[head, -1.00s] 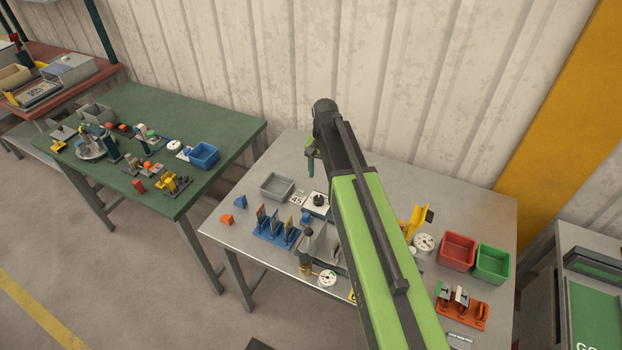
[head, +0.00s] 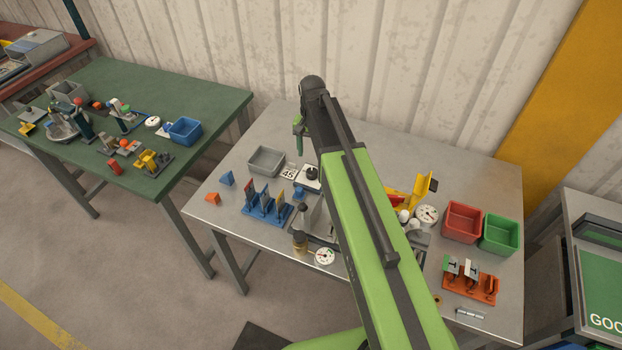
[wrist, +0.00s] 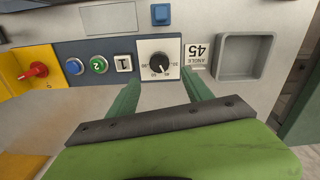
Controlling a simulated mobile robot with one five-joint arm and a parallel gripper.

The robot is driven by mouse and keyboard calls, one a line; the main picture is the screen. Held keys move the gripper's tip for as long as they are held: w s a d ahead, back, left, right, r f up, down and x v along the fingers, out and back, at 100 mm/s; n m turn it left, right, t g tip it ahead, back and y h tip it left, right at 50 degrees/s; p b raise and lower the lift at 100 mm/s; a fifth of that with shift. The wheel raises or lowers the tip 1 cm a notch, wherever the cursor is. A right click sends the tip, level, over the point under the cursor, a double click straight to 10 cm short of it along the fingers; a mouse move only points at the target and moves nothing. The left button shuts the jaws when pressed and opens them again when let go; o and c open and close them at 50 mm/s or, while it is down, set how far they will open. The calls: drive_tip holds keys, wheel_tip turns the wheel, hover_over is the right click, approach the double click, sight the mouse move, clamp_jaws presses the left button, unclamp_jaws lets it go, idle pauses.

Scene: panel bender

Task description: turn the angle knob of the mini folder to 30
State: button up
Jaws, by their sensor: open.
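The angle knob (wrist: 159,63) is a black round knob on a white dial plate (wrist: 144,47) with small numbers around it, in the middle of the wrist view. A pale mark on it faces roughly toward my gripper; the numbers are too small to read surely. The knob also shows in the head view (head: 312,173). A card reading 45 and ANGLE (wrist: 197,50) is right of the dial. My gripper (wrist: 163,80) is open and empty, its green fingers spread on either side below the knob, apart from it. In the head view my gripper (head: 299,130) hangs above the table behind the dial.
A grey tray (wrist: 244,57) is right of the card. Red (head: 461,222) and green (head: 501,233) bins stand right.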

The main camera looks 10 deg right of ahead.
sight(312, 170)
wheel_tip(312, 170, down, 9)
drive_tip(key=b, duration=0.7)
